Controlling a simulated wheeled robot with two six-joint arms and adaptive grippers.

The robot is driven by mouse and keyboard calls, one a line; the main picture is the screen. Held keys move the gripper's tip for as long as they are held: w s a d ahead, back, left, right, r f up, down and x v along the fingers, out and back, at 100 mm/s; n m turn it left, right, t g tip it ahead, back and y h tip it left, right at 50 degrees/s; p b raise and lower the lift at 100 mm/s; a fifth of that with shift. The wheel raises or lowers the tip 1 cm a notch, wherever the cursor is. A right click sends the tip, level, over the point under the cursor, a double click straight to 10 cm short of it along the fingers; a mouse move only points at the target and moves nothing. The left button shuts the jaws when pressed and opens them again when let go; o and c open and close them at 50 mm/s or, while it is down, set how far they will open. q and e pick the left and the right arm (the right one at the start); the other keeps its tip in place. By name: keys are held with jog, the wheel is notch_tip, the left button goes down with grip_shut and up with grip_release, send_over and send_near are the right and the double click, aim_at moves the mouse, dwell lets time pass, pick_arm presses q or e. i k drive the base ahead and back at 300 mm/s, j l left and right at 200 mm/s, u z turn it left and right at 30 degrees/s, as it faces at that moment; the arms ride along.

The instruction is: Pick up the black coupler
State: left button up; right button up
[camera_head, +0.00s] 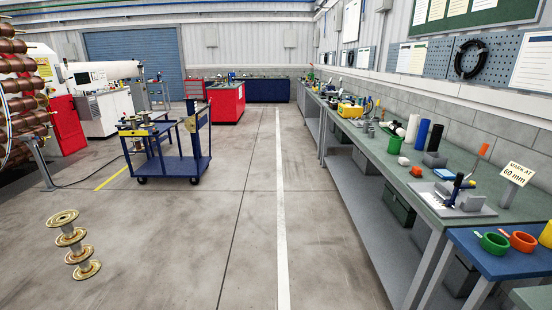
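I cannot make out for certain which thing is the black coupler. On the long green-topped workbench (405,165) at the right, a black upright cylinder (435,137) stands behind a dark grey block (434,160). A blue cylinder (422,134) and a white cylinder (411,128) stand beside it. Small dark parts farther back on the bench are too small to tell. Neither of my grippers shows in the head view, so their state is hidden.
A blue cart (176,166) stands left of centre. The middle floor is clear.

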aim_at(396, 129)
jog(key=i+u, duration=0.15)
jog(key=i, duration=2.7)
